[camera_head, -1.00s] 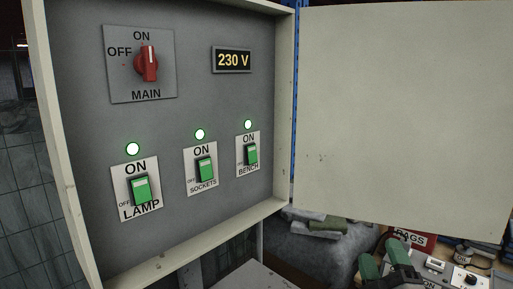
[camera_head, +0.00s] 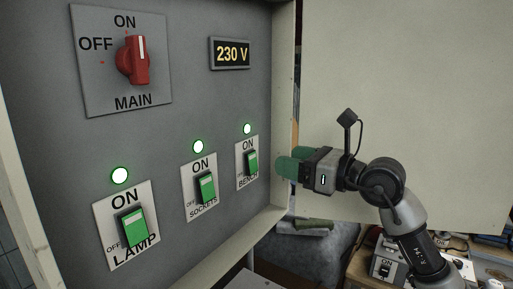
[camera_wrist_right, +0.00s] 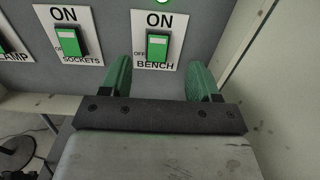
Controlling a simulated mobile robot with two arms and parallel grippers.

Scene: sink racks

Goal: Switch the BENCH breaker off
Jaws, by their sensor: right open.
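The BENCH breaker (camera_head: 252,162) is a green rocker on a white plate at the right of the lower row in the panel. A green lamp (camera_head: 247,129) glows above it. In the right wrist view the BENCH breaker (camera_wrist_right: 157,45) shows ahead, between and beyond the fingertips. My right gripper (camera_head: 282,168) has green fingers and is just right of the BENCH plate, pointing at the panel. In the wrist view the right gripper (camera_wrist_right: 160,75) is open with nothing between its fingers. I cannot tell whether it touches the panel. My left gripper is not in view.
The SOCKETS breaker (camera_head: 207,188) and LAMP breaker (camera_head: 133,227) are to the left, each under a lit green lamp. The red MAIN knob (camera_head: 134,62) and the 230 V display (camera_head: 231,54) are above. The open cabinet door (camera_head: 420,70) stands at right, behind my right arm.

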